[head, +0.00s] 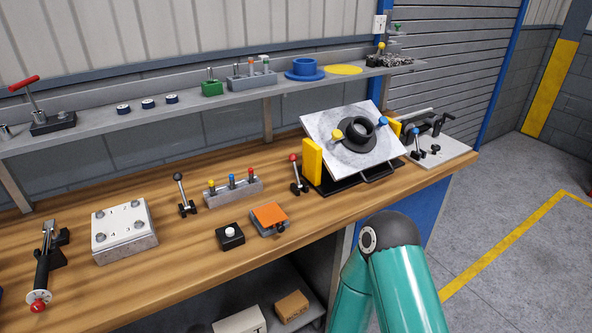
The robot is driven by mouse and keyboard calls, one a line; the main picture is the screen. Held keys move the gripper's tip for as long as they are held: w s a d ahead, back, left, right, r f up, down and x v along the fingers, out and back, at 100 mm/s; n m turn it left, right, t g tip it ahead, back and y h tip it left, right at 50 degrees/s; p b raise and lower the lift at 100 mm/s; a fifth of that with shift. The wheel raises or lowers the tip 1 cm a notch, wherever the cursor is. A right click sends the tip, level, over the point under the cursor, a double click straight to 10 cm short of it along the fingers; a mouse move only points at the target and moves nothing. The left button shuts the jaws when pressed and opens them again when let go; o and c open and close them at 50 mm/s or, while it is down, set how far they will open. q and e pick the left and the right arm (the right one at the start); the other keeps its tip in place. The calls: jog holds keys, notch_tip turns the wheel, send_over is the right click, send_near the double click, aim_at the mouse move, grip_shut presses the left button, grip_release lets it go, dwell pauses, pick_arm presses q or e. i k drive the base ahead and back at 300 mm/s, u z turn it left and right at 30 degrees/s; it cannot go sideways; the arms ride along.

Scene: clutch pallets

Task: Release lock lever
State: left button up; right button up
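Several levers show in the head view, and I cannot tell which is the lock lever. A lever with a red knob (295,172) stands tilted on the bench, left of a tilted grey plate (342,128). A lever with a black knob (181,192) stands further left, also tilted. A black clamp-like lever with a red end (43,272) lies at the far left. Clamps with black and blue handles (432,130) sit on a plate at the bench's right end. No gripper touches any of these. Neither of my grippers is in view; only a teal arm link of mine shows.
The wooden bench (175,265) holds a bolted block (125,240), a block with coloured knobs (235,191), a black button box (230,236) and an orange-topped box (270,217). A shelf (150,114) with small parts runs behind. Floor is clear at right.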

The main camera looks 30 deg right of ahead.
aim_at(294, 157)
jog(key=z, duration=1.4)
jog(key=i, duration=0.1)
jog(key=u, duration=2.95)
jog(key=k, duration=1.7)
jog(key=z, duration=1)
jog(key=i, duration=1.05)
jog(key=u, duration=0.05)
